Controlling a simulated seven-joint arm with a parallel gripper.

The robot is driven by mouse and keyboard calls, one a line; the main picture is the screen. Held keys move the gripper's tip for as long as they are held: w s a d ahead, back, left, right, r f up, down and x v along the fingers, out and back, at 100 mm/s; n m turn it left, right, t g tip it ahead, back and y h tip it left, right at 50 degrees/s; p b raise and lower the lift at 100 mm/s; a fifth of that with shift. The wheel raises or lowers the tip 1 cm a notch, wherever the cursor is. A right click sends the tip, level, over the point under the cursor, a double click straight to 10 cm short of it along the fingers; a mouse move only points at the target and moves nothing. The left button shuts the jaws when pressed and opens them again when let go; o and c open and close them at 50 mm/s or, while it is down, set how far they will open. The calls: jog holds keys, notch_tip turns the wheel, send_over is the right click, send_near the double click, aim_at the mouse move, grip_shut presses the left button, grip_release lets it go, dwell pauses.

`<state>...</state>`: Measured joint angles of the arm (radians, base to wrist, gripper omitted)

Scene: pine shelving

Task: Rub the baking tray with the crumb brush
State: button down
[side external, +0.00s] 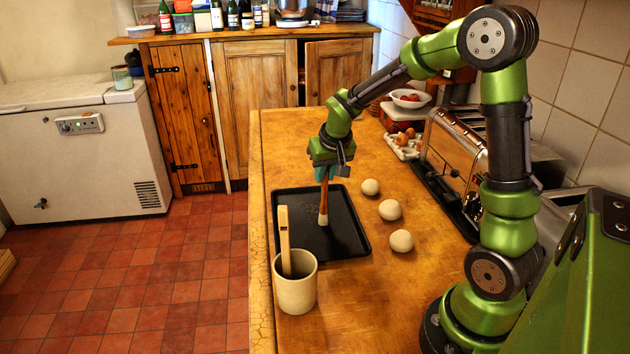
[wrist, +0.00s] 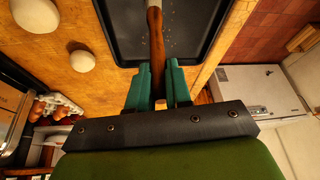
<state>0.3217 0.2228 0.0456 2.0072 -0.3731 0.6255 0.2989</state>
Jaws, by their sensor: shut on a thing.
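The baking tray (side external: 343,232) is black and lies flat on the wooden worktop; it also fills the top middle of the wrist view (wrist: 122,30). The crumb brush (side external: 323,200) has a brown wooden handle and a pale lower end. My gripper (side external: 325,172) is shut on the brush handle, which also shows between the teal fingers in the wrist view (wrist: 156,50). The brush hangs nearly upright over the tray, its pale end at or just above the tray's surface; I cannot tell if it touches. Small pale crumbs (wrist: 176,28) show on the tray in the wrist view.
A cream crock (side external: 296,290) holding a flat wooden utensil (side external: 284,235) stands at the tray's near edge. Several pale dough balls (side external: 390,210) lie right of the tray. A toaster (side external: 455,155) and an egg carton (side external: 403,145) stand further right. The worktop's left edge is close to the tray.

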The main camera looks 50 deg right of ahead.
jog(key=shift+r, duration=4.05)
jog(key=shift+f, duration=0.1)
